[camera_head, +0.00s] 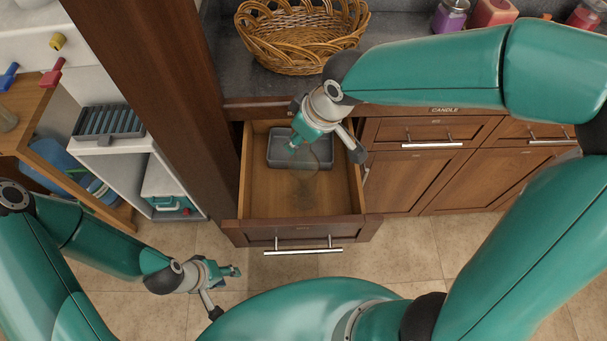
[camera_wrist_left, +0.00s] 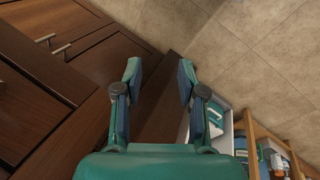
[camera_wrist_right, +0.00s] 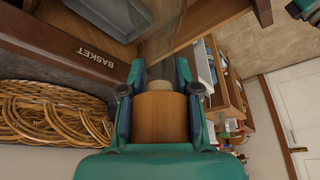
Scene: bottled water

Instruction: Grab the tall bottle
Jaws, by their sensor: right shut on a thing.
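A clear, see-through bottle (camera_head: 304,158) hangs over the open drawer, faint against the wood behind it. My right gripper (camera_head: 325,148) is shut on it, with the fingers on either side of it. In the right wrist view the see-through bottle (camera_wrist_right: 166,38) stretches away past the fingertips. Its outline is hard to make out, and I cannot tell how full it is. My left gripper (camera_head: 226,291) is low, over the floor in front of the drawer. The left wrist view shows its fingers (camera_wrist_left: 158,78) apart with nothing between them.
The open wooden drawer (camera_head: 268,198) holds a grey tray (camera_head: 286,134). A wicker basket (camera_head: 285,40) stands on the counter (camera_head: 225,78) behind. Jars (camera_head: 494,12) stand at the back right. A dark wooden post (camera_head: 165,90) and a white shelf (camera_head: 150,170) are left of the drawer.

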